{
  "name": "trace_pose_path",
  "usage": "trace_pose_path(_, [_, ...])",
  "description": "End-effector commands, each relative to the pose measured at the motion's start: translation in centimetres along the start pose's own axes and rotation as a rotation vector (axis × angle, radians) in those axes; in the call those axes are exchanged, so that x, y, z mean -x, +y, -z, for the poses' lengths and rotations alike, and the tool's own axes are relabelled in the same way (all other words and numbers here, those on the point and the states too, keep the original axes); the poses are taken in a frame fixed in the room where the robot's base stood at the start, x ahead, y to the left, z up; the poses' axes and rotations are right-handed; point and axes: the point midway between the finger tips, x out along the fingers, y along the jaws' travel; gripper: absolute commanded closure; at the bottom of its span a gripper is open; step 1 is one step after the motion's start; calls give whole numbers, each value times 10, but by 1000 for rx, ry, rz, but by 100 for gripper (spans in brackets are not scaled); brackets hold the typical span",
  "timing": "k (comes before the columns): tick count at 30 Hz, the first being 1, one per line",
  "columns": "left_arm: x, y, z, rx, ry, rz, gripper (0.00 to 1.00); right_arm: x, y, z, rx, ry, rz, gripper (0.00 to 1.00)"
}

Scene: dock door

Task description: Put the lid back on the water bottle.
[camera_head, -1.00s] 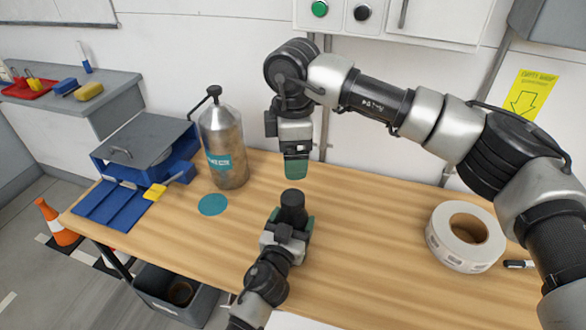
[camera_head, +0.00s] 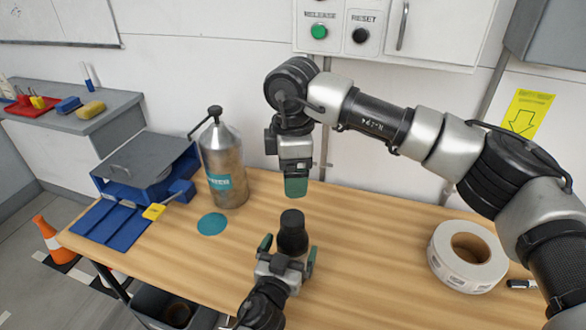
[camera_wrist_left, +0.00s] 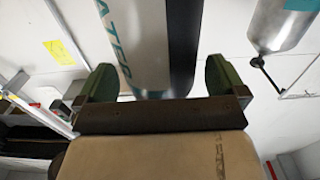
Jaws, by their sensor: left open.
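The water bottle (camera_head: 292,242) stands upright on the workbench, dark as seen from the head. Its black top (camera_head: 292,218), which looks like the lid, sits on it; I cannot tell how firmly. In the left wrist view the bottle (camera_wrist_left: 143,45) is pale with teal lettering and a dark side strip. My left gripper (camera_head: 288,252) is open, one finger on each side of the bottle. My right gripper (camera_head: 296,187) points down, just above and behind the lid, apart from it. It is seen edge-on, so its jaw gap is hidden, and nothing shows below its tips.
A metal canister (camera_head: 222,160) with a teal label stands behind left, near a teal disc (camera_head: 212,224) on the workbench (camera_head: 370,240). A blue tray unit (camera_head: 120,222) is farther left. A white tape roll (camera_head: 467,256) lies at right. The bench between bottle and roll is clear.

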Motion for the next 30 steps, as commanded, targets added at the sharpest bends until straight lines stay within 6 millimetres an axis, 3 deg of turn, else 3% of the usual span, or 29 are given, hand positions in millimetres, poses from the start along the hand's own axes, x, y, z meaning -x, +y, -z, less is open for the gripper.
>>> trace_pose_path(6, [47, 0, -3, 2, -3, 0, 0, -5, 0, 0, 0, 0, 0, 17])
trace_pose_path(12, [76, 0, -2, 1, -2, 0, 0, -9, 0, 0, 0, 0, 0, 17])
trace_pose_path(18, [86, 0, 0, 0, -1, 0, 0, -9, 0, 0, 0, 0, 0, 17])
trace_pose_path(30, [85, 0, 0, 0, -2, 1, 0, -10, 0, 1, 3, 4, 2, 17])
